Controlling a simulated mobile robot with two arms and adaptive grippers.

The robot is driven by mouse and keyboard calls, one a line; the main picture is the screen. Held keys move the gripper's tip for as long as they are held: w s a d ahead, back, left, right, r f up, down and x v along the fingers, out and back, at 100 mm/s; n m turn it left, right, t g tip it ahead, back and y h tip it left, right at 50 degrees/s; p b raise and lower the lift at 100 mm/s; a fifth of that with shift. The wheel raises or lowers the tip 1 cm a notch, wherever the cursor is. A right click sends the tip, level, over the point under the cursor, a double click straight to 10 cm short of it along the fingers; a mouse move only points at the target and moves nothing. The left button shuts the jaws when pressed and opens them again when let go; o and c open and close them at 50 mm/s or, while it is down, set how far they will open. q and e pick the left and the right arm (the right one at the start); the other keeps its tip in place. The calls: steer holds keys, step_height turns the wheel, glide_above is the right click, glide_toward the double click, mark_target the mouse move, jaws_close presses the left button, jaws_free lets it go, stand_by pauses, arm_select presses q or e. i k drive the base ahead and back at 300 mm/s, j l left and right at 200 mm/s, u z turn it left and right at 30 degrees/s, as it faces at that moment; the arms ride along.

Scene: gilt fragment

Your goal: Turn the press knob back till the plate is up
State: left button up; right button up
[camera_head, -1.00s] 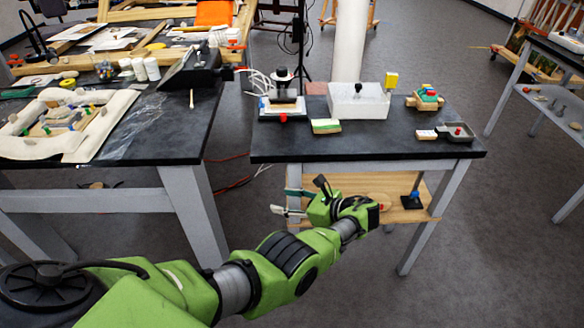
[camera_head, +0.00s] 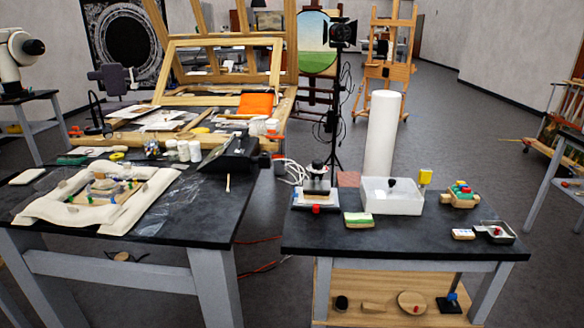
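The small press (camera_head: 316,195) stands at the left rear of the right-hand black table (camera_head: 420,235). It has a dark knob (camera_head: 318,168) on top, a pale base and a red part (camera_head: 316,209) at its front. It is too small here to tell how high its plate sits. Neither of my grippers shows in this view, so I cannot see whether either is open or shut.
A green-and-yellow sponge-like block (camera_head: 358,220) lies right of the press, and a white basin (camera_head: 392,196) stands beyond it. A lower shelf (camera_head: 385,302) holds small items.

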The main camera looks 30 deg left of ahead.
mark_target(316, 164)
steer(key=i+l+u, duration=0.15)
steer(key=u, duration=0.3)
steer(key=i+l+u, duration=0.25)
steer(key=u, duration=0.2)
steer(key=i+l+u, duration=0.2)
steer(key=l+u, duration=0.25)
steer(key=j, duration=0.15)
